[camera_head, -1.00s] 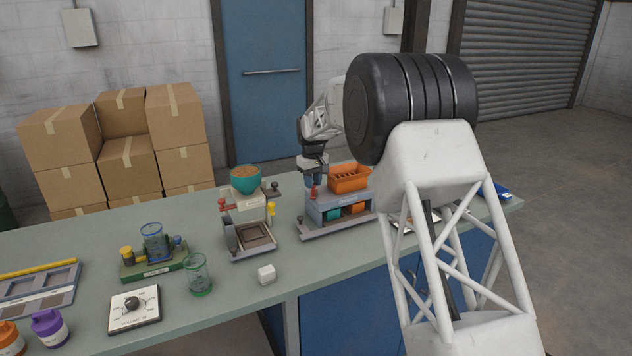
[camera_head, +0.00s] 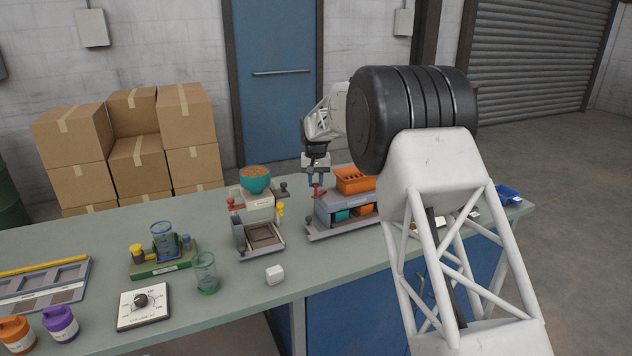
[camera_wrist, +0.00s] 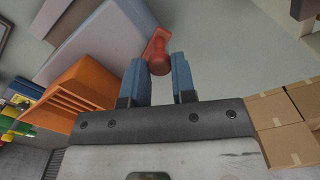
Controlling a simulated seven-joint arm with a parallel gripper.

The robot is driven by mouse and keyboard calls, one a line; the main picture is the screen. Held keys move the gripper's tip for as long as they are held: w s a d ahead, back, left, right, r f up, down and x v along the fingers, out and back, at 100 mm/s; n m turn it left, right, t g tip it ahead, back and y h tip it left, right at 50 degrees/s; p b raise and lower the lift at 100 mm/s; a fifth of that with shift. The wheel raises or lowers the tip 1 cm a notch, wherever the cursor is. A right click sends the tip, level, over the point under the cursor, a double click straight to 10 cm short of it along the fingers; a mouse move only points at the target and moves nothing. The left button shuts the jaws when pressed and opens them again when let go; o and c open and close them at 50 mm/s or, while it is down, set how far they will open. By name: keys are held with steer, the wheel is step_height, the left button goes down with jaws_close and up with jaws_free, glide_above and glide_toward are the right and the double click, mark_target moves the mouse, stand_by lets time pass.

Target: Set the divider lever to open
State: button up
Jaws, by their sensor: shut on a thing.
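The divider is a blue-grey box (camera_head: 328,212) with an orange slotted hopper (camera_head: 354,180) on top and teal and orange bins below. Its red lever (camera_head: 318,192) stands at the left end of the box. My gripper (camera_head: 317,184) points down over that end, at the lever. In the wrist view the red lever (camera_wrist: 158,56) sits between the two blue fingertips of my gripper (camera_wrist: 159,78), and the hopper (camera_wrist: 80,88) is to the left. The gripper is shut on the lever. The fingers hide part of the lever, and its setting marks cannot be read.
Left of the divider stands a filler with a teal bowl (camera_head: 256,181) and its own red (camera_head: 231,204) and yellow (camera_head: 281,209) handles. Cardboard boxes (camera_head: 137,163) are stacked behind the bench.

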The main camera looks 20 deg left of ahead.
mark_target(316, 183)
steer(key=shift+r, duration=0.1)
steer(key=o, duration=0.9)
steer(key=shift+r, duration=3.85)
steer(key=shift+d, duration=0.1)
